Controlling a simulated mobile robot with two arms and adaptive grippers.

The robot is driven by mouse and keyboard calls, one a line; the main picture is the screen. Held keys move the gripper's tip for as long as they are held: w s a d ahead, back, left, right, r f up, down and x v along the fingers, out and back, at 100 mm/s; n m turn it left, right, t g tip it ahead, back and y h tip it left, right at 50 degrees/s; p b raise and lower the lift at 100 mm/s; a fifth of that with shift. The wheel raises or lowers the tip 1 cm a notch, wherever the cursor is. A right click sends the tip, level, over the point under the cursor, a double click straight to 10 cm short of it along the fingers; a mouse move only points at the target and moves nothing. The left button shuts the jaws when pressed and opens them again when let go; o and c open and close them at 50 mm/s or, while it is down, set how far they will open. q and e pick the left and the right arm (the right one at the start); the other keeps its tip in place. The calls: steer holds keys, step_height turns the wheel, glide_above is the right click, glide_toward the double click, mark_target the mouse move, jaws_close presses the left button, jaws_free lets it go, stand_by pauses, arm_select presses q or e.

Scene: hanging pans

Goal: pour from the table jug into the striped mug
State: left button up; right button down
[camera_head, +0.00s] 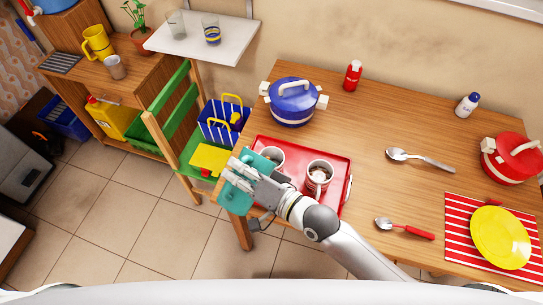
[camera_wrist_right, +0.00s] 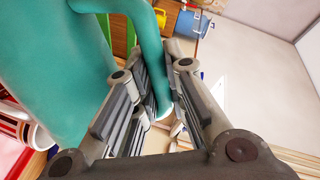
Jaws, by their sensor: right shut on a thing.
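My right gripper (camera_head: 248,180) is shut on the handle of the teal table jug (camera_head: 234,200). The jug is at the left edge of the table, by the left end of the red tray (camera_head: 312,152). In the right wrist view the jug (camera_wrist_right: 50,55) fills the upper left, and its handle (camera_wrist_right: 152,45) runs down between my fingers (camera_wrist_right: 165,105). A white mug with dark red markings (camera_head: 318,174), seemingly the striped mug, stands on the tray to the right of the jug. Another mug (camera_head: 272,155) stands closer to the jug, partly hidden. My left gripper is out of view.
A blue pot (camera_head: 292,105) stands behind the tray. A red bottle (camera_head: 353,75), spoons (camera_head: 420,160), a red pot (camera_head: 512,158) and a yellow plate (camera_head: 499,237) are farther right. A green chair (camera_head: 178,105) stands left of the table. The middle of the table is mostly clear.

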mark_target(230, 198)
steer(key=shift+w+d+r+m, duration=0.35)
steer(key=shift+w+r+m, duration=0.2)
steer(key=shift+r, duration=0.1)
stand_by(1.9)
steer(key=s+f+n, duration=0.1)
steer(key=s+a+f+n+b, duration=0.1)
steer(key=f, duration=0.1)
steer(key=s+a+f+n+b, duration=0.1)
steer(key=f, duration=0.1)
steer(key=shift+s+f+t, duration=0.1)
steer(key=shift+f+t, duration=0.15)
steer(key=shift+t, duration=0.05)
steer(key=shift+s+a+f+n, duration=0.1)
steer(key=shift+s+a+n, duration=0.1)
steer(key=shift+n, duration=0.35)
steer(key=shift+s+r, duration=0.1)
steer(key=shift+r, duration=0.1)
steer(key=shift+s+a+n+t+p, duration=0.25)
steer(key=shift+s+n+t+p, duration=0.2)
steer(key=shift+n, duration=0.25)
steer(key=shift+s+a+f+n, duration=0.3)
steer(key=shift+s+a+n, duration=0.05)
steer(key=shift+s+n, duration=0.15)
steer(key=s+a+f+n+t+b, duration=0.1)
steer(key=s+a+f+n+b, duration=0.1)
steer(key=s+f+n+b, duration=0.2)
steer(key=shift+a+f+n+b, duration=0.3)
steer(key=shift+f+n+b, duration=0.25)
steer(key=shift+f+n, duration=0.35)
